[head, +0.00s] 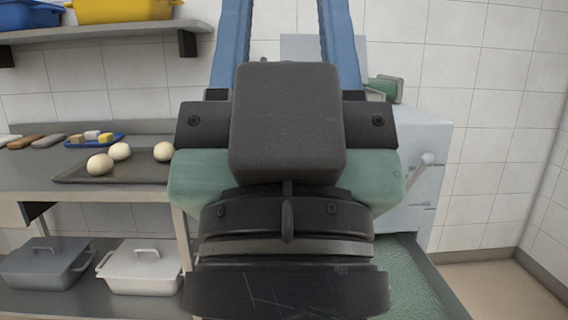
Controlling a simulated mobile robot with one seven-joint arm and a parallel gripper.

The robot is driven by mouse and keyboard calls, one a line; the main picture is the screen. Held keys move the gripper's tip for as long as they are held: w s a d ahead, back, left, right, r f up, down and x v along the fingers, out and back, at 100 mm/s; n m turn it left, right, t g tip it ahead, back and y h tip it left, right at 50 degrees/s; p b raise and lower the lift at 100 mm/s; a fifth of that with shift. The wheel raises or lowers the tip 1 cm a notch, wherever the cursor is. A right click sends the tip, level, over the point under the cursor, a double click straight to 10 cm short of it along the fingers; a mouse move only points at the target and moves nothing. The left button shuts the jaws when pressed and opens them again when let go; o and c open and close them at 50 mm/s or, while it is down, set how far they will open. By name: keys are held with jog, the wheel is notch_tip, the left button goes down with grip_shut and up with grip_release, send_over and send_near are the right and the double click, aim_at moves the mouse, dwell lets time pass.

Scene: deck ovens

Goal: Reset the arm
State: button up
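My gripper (286,28) fills the middle of the head view, close to the camera and pointing up. Its two blue fingers stand wide apart, with the tiled wall and part of a pale machine showing between them. Their tips are cut off by the top edge. Nothing is seen held between the visible parts of the fingers. My black and green wrist hides the centre of the scene.
A dark tray (130,176) with several pale dough balls lies on the steel counter (30,172) at left. Two lidded bins (140,268) stand below. A wall shelf (90,33) carries yellow and blue containers. A pale machine (430,165) stands behind my gripper at right. Floor (500,285) is clear at far right.

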notch_tip(320, 180, up, 27)
jog(key=p, duration=2.4)
jog(key=shift+w, duration=0.15)
